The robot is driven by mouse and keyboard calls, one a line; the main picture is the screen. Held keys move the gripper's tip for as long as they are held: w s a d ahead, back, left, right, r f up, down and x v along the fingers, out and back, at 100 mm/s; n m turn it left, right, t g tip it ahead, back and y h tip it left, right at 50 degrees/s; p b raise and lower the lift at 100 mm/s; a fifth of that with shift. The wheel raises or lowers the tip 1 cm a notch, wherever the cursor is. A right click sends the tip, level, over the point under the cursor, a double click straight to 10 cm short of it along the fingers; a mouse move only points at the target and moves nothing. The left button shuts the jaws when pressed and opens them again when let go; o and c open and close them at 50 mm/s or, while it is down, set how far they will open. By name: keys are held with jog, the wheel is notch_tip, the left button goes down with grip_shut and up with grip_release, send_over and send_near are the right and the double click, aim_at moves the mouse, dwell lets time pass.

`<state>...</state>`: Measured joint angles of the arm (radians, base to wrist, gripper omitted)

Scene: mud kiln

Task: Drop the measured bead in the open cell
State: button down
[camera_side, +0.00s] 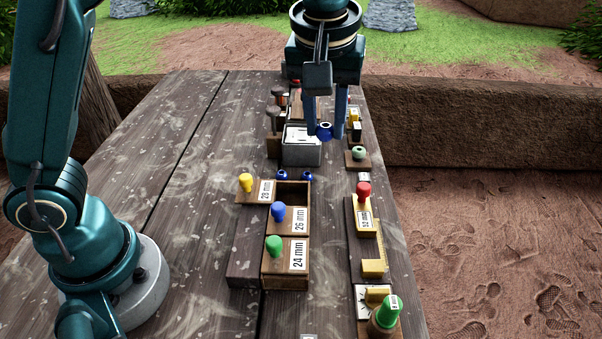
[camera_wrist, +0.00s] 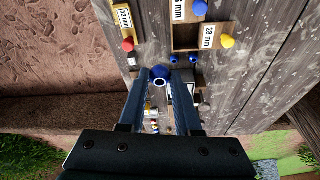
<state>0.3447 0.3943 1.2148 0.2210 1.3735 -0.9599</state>
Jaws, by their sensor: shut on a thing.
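My gripper (camera_side: 326,132) is shut on a blue bead (camera_side: 324,130) and holds it above the table, near the grey box. In the wrist view the bead (camera_wrist: 160,73) sits between the fingertips. A wooden box (camera_side: 286,280) has one open cell (camera_side: 292,193) at its far end, nearer the camera than the bead. The open cell (camera_wrist: 186,38) looks empty in the wrist view. The 28 mm lid (camera_side: 254,191) with a yellow knob lies to its left. The 26 mm lid (camera_side: 289,221) with a blue knob and the 24 mm lid (camera_side: 287,254) with a green knob cover the other cells.
Two small blue things (camera_side: 281,175) (camera_side: 308,175) stand by the box's far end. A grey box (camera_side: 302,153) is behind them. On the right stand a green bead on a block (camera_side: 358,154), a red-knobbed piece (camera_side: 364,208), a yellow gauge (camera_side: 373,268) and a green-knobbed piece (camera_side: 388,312).

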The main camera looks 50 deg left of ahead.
jog(key=shift+w+f, duration=0.1)
jog(key=shift+f, duration=0.1)
jog(key=s+a+f, duration=0.2)
jog(key=a+f, duration=0.1)
jog(key=f, duration=0.5)
jog(key=shift+a+f, duration=0.3)
jog(key=shift+a, duration=0.1)
dwell(0.3)
jog(key=c, duration=0.5)
grip_release()
